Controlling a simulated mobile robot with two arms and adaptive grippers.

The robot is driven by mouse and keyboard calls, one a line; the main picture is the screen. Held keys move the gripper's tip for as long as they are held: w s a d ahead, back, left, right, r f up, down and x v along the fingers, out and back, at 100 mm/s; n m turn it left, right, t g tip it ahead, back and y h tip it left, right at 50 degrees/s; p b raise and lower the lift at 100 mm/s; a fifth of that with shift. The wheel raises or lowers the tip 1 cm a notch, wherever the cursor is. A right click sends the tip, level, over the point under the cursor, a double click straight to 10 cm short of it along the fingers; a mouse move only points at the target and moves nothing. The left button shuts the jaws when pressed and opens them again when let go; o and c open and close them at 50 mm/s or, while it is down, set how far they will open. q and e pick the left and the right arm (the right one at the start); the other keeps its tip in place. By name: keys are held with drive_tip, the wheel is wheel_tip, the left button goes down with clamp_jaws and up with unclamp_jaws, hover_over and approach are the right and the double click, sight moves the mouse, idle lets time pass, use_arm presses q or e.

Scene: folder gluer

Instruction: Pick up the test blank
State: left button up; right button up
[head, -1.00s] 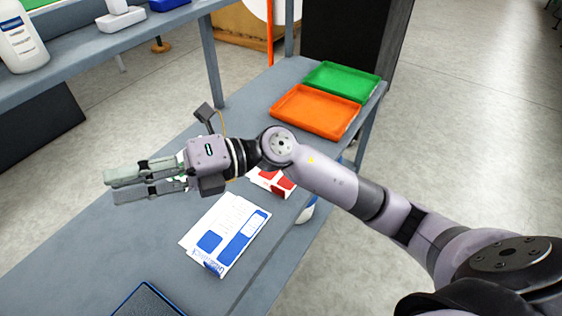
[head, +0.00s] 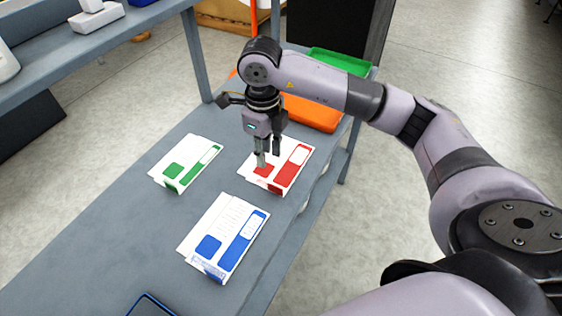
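Three flat white carton blanks lie on the grey table (head: 110,220). One has green panels (head: 187,163), one has red panels (head: 291,167) and one has blue panels (head: 228,238). I cannot tell from the print which is the test blank. My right gripper (head: 268,159) points down over the left part of the red blank, its fingers apart with nothing visible between them. The fingers hide part of that blank, and I cannot tell whether the tips touch it. My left gripper is out of view.
An orange tray (head: 314,113) and a green tray (head: 340,62) stand at the table's far end, partly behind my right arm. A shelf (head: 95,55) runs along the upper left. A dark blue-edged object (head: 149,305) lies at the bottom edge.

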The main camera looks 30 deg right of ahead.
drive_tip(key=p, duration=0.1)
hover_over(269, 184)
wheel_tip(269, 184, down, 7)
drive_tip(key=shift+a+r, duration=0.1)
drive_tip(key=shift+r, duration=0.05)
wheel_tip(269, 184, down, 5)
drive_tip(key=shift+r+p, duration=0.1)
drive_tip(key=shift+p, duration=0.95)
drive_tip(key=shift+d+f, duration=0.2)
drive_tip(key=shift+f, duration=0.1)
drive_tip(key=shift+c, duration=0.2)
clamp_jaws()
